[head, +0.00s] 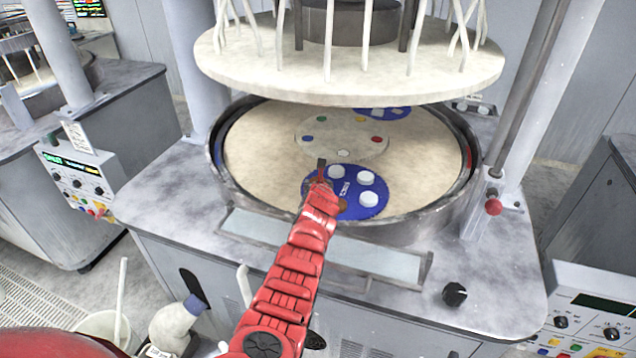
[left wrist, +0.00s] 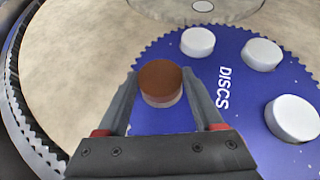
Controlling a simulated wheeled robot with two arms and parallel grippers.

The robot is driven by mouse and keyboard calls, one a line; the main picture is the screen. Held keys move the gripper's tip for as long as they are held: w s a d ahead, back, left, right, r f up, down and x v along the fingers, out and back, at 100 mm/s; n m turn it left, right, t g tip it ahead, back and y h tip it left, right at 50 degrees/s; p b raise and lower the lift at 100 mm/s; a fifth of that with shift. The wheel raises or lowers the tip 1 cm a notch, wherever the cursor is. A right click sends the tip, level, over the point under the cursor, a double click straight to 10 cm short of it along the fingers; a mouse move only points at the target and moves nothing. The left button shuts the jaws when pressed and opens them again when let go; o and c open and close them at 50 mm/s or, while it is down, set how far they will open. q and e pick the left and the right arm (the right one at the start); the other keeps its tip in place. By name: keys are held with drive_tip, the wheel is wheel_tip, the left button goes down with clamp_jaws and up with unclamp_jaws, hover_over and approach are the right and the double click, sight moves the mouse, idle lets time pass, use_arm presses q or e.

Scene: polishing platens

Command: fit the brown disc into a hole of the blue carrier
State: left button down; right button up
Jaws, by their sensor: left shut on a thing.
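The blue carrier (head: 365,213) lies on the beige platen in the head view. It has a toothed edge and DISCS lettering, and fills much of the left wrist view (left wrist: 245,95). Several white discs, such as one at its right side (head: 368,199), sit on it. My left gripper (left wrist: 160,88) is shut on the brown disc (left wrist: 161,75), held flat between the fingertips over the carrier's edge area. I cannot tell whether the disc touches the carrier. The gripper and arm hide part of the carrier in the head view. My right gripper is not in view.
The platen (head: 255,150) sits inside a raised dark rim. A large pale upper plate (head: 290,75) with rods hangs above it. Another blue carrier (head: 385,113) lies at the back. A central plate with coloured dots (head: 320,140) lies between them.

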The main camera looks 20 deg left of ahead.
use_arm(q)
drive_tip(key=shift+f+b, duration=0.5)
drive_tip(key=shift+f, duration=0.45)
unclamp_jaws()
drive_tip(key=shift+s, duration=0.15)
drive_tip(key=shift+s+d+r, duration=0.2)
drive_tip(key=shift+s+r, duration=0.15)
drive_tip(key=shift+s, duration=0.2)
drive_tip(key=v, duration=0.2)
drive_tip(key=shift+s+d+r, duration=0.1)
drive_tip(key=shift+s+r, duration=0.05)
drive_tip(key=shift+s, duration=0.05)
drive_tip(key=b+v, duration=0.5)
drive_tip(key=v, duration=0.8)
drive_tip(key=shift+s+r, duration=0.2)
drive_tip(key=shift+r, duration=0.15)
